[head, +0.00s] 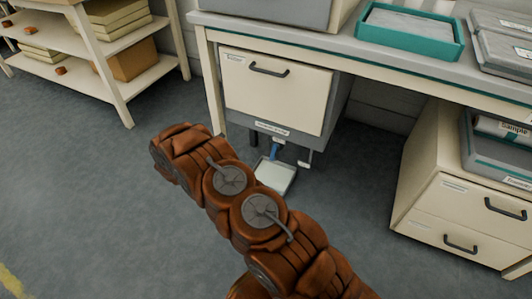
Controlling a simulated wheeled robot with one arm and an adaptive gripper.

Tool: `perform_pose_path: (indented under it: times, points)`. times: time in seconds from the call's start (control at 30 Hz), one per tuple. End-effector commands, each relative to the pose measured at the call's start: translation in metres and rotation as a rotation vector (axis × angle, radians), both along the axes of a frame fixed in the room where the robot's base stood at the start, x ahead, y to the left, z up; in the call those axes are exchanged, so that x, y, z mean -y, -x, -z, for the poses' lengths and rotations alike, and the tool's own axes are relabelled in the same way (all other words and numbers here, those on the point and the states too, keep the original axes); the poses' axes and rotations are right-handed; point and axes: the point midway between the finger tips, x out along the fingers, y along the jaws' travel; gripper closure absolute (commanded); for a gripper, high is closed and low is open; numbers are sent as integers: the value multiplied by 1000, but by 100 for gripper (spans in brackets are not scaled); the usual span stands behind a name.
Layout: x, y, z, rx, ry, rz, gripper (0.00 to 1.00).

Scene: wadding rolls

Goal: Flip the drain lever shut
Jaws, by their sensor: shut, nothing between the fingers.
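A small blue lever (274,151) shows under the cream under-bench cabinet (275,93), just above a shallow pale tray (275,176) on the floor. It points downward with a slight slant; its fine shape is too small to tell. I take it for the drain lever. My reddish-brown arm crosses the lower middle and covers the floor just in front of the tray. No gripper fingers show clearly in this view, so where my gripper is relative to the lever cannot be seen.
The bench (390,65) carries a teal tray (410,30) and grey lidded boxes. A cream drawer unit (460,205) stands at right. A shelf rack (125,78) with boxes stands at upper left. The grey floor (90,200) is open at left.

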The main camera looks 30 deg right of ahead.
Motion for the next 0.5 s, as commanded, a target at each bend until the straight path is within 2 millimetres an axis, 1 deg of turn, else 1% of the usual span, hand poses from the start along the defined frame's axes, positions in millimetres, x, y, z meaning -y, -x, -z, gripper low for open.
perform_pose_path:
  times: [0.03,0.2,0.33,0.4,0.5]
  points:
    - [8,11,20,-23,53,32,100]
    - [34,48,49,-96,221,140,100]
    - [45,70,62,-140,311,199,100]
    - [49,78,65,-154,340,221,100]
    - [52,84,67,-168,363,238,100]
